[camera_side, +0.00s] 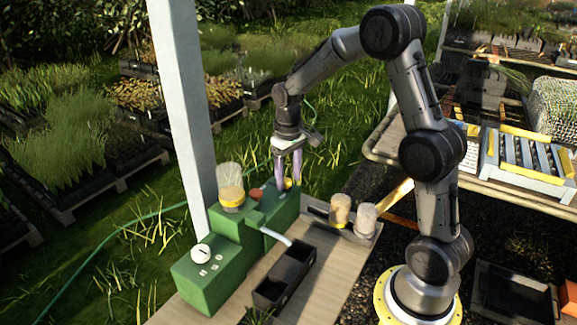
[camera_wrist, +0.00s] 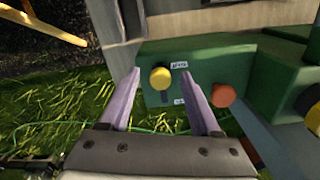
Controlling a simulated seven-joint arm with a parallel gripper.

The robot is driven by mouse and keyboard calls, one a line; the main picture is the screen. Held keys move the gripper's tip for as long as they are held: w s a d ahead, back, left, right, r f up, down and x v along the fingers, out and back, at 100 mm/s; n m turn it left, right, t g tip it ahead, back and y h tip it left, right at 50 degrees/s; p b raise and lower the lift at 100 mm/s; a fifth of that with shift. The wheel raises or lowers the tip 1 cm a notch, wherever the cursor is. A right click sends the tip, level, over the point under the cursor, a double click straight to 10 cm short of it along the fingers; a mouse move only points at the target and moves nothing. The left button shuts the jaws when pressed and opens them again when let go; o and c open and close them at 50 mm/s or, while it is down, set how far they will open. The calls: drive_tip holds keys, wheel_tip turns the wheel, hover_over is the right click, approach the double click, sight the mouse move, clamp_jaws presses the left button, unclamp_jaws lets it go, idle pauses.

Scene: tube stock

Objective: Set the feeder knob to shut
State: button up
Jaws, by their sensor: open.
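The green feeder (camera_side: 228,240) stands on the wooden bench. In the wrist view, its green panel (camera_wrist: 205,60) carries a round yellow knob (camera_wrist: 160,78) with a dark bar below it. One small white label sits above the knob and another below; I cannot read them surely. The knob also shows in the side view (camera_side: 288,184), between the fingertips. My gripper (camera_side: 287,160) is open, pointing down over the feeder's far end. In the wrist view its two pale purple fingers (camera_wrist: 161,80) frame the knob, with gaps on both sides. Contact is not visible.
An orange-red knob (camera_wrist: 223,96) sits just right of the right finger. A clear hopper with a yellow ring (camera_side: 231,187) and a white dial (camera_side: 200,253) are on the feeder.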

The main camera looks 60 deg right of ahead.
sight(288, 181)
wheel_tip(288, 181, up, 14)
drive_tip(key=shift+f, duration=0.15)
idle(0.3)
drive_tip(key=shift+a, duration=0.1)
drive_tip(key=s+a+r+n+t, duration=0.2)
drive_tip(key=s+a+r+t, duration=0.1)
drive_tip(key=s+a+r, duration=0.6)
drive_tip(key=s+a+f+t, duration=0.2)
drive_tip(key=s+a+f, duration=0.1)
drive_tip(key=s+f, duration=0.6)
drive_tip(key=s, duration=0.4)
drive_tip(key=shift+a+f+n+t, duration=0.3)
drive_tip(key=shift+a+f, duration=0.05)
drive_tip(key=shift+a, duration=0.05)
